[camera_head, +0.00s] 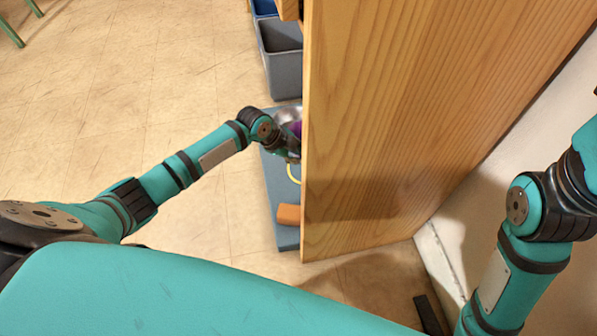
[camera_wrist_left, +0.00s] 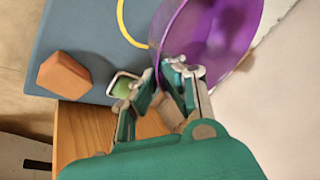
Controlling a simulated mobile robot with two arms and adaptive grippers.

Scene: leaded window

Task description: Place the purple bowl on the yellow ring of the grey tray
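The purple bowl (camera_wrist_left: 222,38) fills the upper right of the left wrist view. Its near wall runs between the close-set fingertips of my left gripper (camera_wrist_left: 160,76), which looks shut on it. In the head view only a sliver of the bowl (camera_head: 296,129) shows beside my left gripper (camera_head: 291,150), largely hidden by a wooden panel. The blue-grey tray (camera_head: 287,238) lies below; it also shows in the left wrist view (camera_wrist_left: 75,35). Part of its yellow ring (camera_wrist_left: 122,22) shows left of the bowl, apart from it in the picture. My right gripper is outside the views.
A tall wooden panel (camera_head: 400,110) hides the tray's right side. An orange-brown block (camera_head: 289,214) lies on the tray. A small green item with a pale rim (camera_wrist_left: 123,87) sits near the left fingertip. A grey bin (camera_head: 282,60) stands behind.

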